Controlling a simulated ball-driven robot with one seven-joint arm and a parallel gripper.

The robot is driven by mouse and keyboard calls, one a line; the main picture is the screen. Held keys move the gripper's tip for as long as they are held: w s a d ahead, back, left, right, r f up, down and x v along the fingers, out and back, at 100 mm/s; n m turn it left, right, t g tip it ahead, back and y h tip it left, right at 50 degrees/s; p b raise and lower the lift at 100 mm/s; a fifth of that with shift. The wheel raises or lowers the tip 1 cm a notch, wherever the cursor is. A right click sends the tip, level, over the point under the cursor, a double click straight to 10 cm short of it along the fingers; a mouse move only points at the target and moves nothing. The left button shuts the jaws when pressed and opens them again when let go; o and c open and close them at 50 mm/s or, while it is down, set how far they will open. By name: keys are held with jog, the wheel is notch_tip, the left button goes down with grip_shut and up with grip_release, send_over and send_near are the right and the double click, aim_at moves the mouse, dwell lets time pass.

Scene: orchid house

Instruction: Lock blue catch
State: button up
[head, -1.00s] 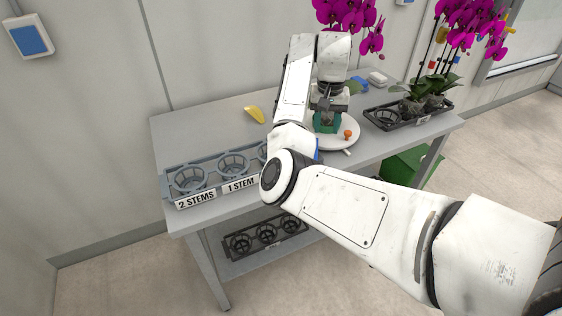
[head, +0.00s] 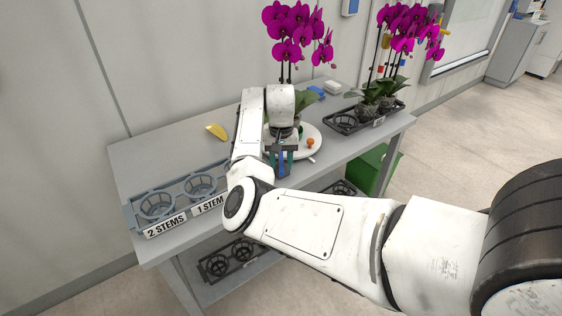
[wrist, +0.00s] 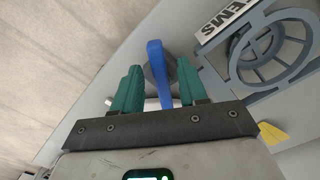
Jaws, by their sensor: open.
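The blue catch (wrist: 155,65) is a blue lever on a round grey mount at the table's front edge. In the wrist view it points up the picture, between my green fingertips. My gripper (wrist: 158,72) is open, one finger on each side of the lever, with a gap on both sides. In the head view my gripper (head: 281,167) points down at the front edge, and a bit of blue shows between its fingers. My forearm and gripper hide most of the catch there.
A white round turntable (head: 313,134) with an orange knob (head: 310,143) lies behind my gripper. A grey rack (head: 176,199) labelled 2 STEMS and 1 STEM stands left. A black tray (head: 344,124) with orchids is right. A yellow object (head: 216,131) lies at the back.

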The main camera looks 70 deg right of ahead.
jog(key=shift+f, duration=0.1)
jog(key=shift+c, duration=0.3)
grip_shut()
jog(key=shift+m+p, duration=0.65)
jog(key=shift+m, duration=0.05)
jog(key=shift+w+m, duration=0.2)
jog(key=shift+m, duration=0.3)
jog(key=shift+o, duration=0.3)
grip_release()
jog(key=shift+a, duration=0.1)
